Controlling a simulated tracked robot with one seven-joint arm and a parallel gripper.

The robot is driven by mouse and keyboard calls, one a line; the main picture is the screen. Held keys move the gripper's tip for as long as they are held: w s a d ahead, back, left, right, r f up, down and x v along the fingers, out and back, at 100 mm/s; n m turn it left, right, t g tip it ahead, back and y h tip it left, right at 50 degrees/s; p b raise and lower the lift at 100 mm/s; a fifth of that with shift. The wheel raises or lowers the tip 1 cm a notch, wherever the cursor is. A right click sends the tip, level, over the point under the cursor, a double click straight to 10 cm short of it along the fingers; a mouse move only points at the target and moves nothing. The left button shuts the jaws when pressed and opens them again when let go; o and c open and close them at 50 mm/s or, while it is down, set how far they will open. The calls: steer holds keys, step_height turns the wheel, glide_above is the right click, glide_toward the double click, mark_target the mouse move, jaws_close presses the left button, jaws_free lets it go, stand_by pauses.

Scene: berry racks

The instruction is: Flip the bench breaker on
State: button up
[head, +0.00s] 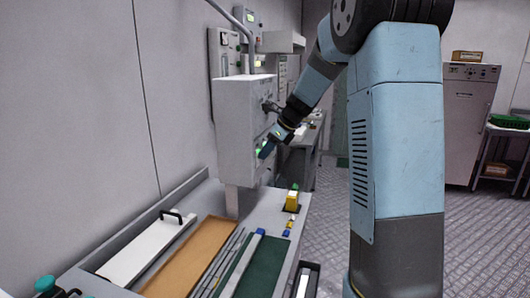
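A light grey electrical box (236,132) stands on a post at the back of the bench, with a conduit rising from its top. I take it to be the bench breaker's box. A dark handle-like part (269,107) sticks out from its right-hand face. My gripper (266,148) is at the lower part of that face, below the dark part. A small green patch shows beside the fingertips; I cannot tell whether it is a lamp. The breaker's switch cannot be made out. The fingers are too small to tell whether they are open, shut or touching the box.
The bench holds a white lidded case (146,250) with a black handle, a brown board (188,262), a green mat (256,268) and a yellow block (292,199). More wall panels (224,50) are behind the box. A grey cabinet (468,120) stands at right; patterned floor (480,235) is open before it.

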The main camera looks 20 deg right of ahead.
steer(key=shift+o, duration=1.3)
steer(key=shift+s+a, duration=0.1)
steer(key=v, duration=1.3)
steer(key=shift+d+r, duration=0.25)
steer(key=shift+s, duration=0.1)
steer(key=s+a+n+h, duration=0.1)
steer(key=s+a+n, duration=0.2)
steer(key=s+n, duration=0.55)
steer(key=s+a+n+h, duration=0.25)
steer(key=s+n, duration=0.25)
steer(key=s, duration=0.6)
steer(key=s+f+n+t+h, duration=0.1)
steer(key=s+f+n, duration=0.2)
steer(key=s+n, duration=0.2)
steer(key=s+a+f+n+h, duration=0.1)
steer(key=s+f+n, duration=0.2)
steer(key=s+n, duration=0.3)
steer(key=shift+s+f+t, duration=0.35)
steer(key=shift+s+t, duration=0.05)
steer(key=shift+s, duration=0.85)
